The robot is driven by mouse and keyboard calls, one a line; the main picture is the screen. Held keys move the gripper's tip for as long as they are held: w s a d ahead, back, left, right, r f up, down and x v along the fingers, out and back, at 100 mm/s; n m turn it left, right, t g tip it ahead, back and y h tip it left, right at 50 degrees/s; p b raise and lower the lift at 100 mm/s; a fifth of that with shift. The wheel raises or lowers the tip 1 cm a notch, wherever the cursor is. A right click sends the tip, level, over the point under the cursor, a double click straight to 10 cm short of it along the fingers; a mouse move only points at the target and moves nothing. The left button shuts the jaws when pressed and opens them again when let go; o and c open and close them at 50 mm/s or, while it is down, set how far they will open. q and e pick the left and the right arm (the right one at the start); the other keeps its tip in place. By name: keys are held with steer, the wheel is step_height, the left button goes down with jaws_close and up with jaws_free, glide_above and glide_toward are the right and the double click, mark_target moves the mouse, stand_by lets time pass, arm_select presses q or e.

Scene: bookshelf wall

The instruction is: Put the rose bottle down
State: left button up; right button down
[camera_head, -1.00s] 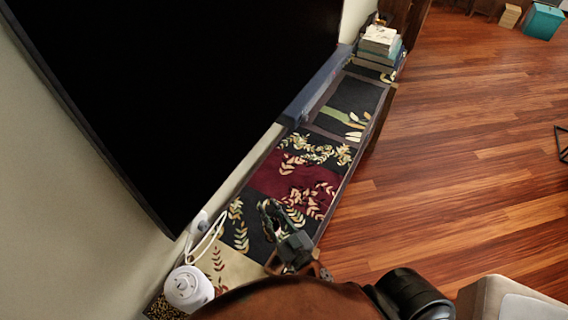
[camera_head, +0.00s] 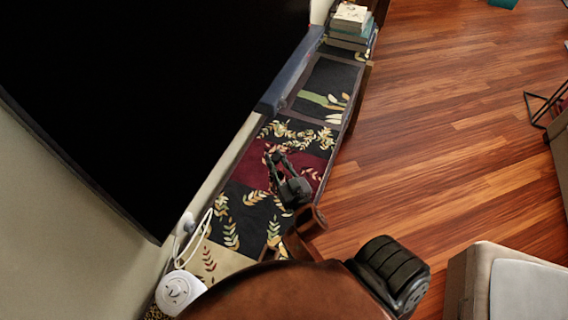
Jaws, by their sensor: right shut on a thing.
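My right gripper (camera_head: 280,168) is above the long, low bench (camera_head: 327,78) with dark, red and floral patterned panels. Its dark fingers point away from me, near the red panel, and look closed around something. I cannot make out the rose bottle itself; what the fingers hold is small and dark and blends with the panels behind. I cannot tell how high the gripper is above the bench. My left gripper is not in view.
A large black screen (camera_head: 150,90) hangs over the bench's left side. A stack of books (camera_head: 350,28) stands at the far end. A white round device (camera_head: 180,292) with a cable sits at the near end. Wooden floor (camera_head: 440,150) lies open to the right.

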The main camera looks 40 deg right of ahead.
steer(key=d, duration=0.1)
steer(key=w+d, duration=0.1)
steer(key=shift+d+r+m+h, duration=0.1)
steer(key=shift+d+m+h, duration=0.2)
steer(key=w+d+f+b, duration=0.4)
steer(key=w+d+f, duration=0.5)
steer(key=w+f, duration=0.2)
steer(key=shift+w+f, duration=0.3)
steer(key=shift+f, duration=0.65)
steer(key=shift+f, duration=0.15)
steer(key=c, duration=1.7)
jaws_free()
steer(key=shift+f, duration=0.1)
